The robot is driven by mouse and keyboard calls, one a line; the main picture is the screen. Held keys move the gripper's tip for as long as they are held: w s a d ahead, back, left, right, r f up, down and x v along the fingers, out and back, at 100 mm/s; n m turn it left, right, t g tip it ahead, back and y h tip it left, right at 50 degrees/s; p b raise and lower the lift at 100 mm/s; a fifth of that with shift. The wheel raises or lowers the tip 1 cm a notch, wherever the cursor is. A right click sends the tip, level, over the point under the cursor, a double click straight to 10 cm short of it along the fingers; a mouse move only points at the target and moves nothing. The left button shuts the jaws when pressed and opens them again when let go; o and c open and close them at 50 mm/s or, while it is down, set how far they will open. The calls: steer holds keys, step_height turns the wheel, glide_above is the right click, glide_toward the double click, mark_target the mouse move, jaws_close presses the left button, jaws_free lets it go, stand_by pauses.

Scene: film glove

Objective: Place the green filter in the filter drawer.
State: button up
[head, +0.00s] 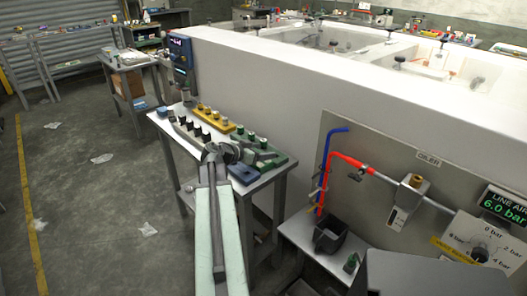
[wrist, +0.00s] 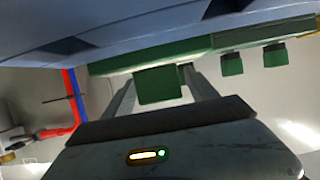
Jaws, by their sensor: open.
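My gripper (head: 222,153) is over the near part of the small table in the head view. In the wrist view, its two open fingers (wrist: 162,92) stand on either side of a green block (wrist: 158,86), which looks like a green filter. Gaps show beside it, and contact cannot be told. The block adjoins a long green holder (wrist: 110,64). Two more green blocks (wrist: 232,64) (wrist: 275,55) are to the right. In the head view, green pieces (head: 250,138) stand beyond my gripper, which hides part of their row. I cannot identify the filter drawer.
The table (head: 272,178) also holds a yellow rack (head: 209,117), a row of black-and-white pieces (head: 190,127) and a blue block (head: 244,174). A white wall (head: 290,95) rises behind it. A black bin (head: 331,234) sits on a lower shelf at right. Open floor (head: 95,200) lies left.

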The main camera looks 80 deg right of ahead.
steer(key=shift+r, duration=0.3)
steer(key=p+v, duration=0.5)
steer(key=v, duration=0.7)
steer(key=shift+d, duration=0.1)
